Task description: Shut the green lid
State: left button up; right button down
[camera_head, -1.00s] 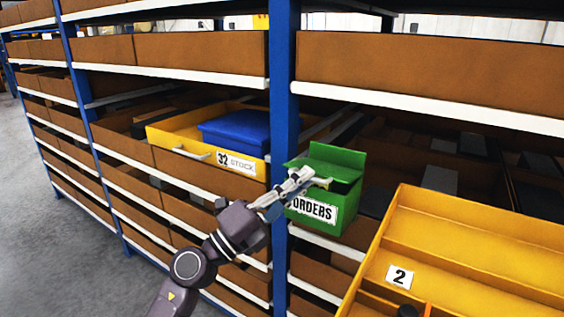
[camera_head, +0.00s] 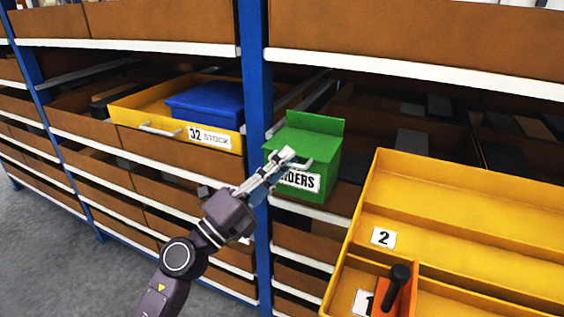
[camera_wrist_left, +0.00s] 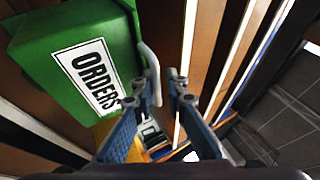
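The green box (camera_head: 318,180) marked ORDERS stands on the shelf just right of the blue post. Its green lid (camera_head: 305,143) lies down flat over the top, with a green back panel rising behind it. A pale handle (camera_head: 306,166) runs along the front. My left gripper (camera_head: 286,156) is at the handle's left end, in front of the box. In the left wrist view, its fingers (camera_wrist_left: 163,88) stand apart with a gap, and the handle (camera_wrist_left: 150,62) is close beside the left finger. Whether they touch is unclear. My right gripper is out of view.
A yellow drawer (camera_head: 135,117) holding a blue box (camera_head: 205,104) sits left of the blue post (camera_head: 255,90). A large yellow tray (camera_head: 460,205) with an orange block (camera_head: 398,292) is at the right. A white-edged shelf (camera_head: 410,70) runs above the green box.

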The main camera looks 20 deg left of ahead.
pick_arm(q)
jog(key=shift+o, duration=1)
jog(key=shift+w, duration=0.15)
jog(key=shift+d, duration=0.1)
jog(key=v, duration=1.2)
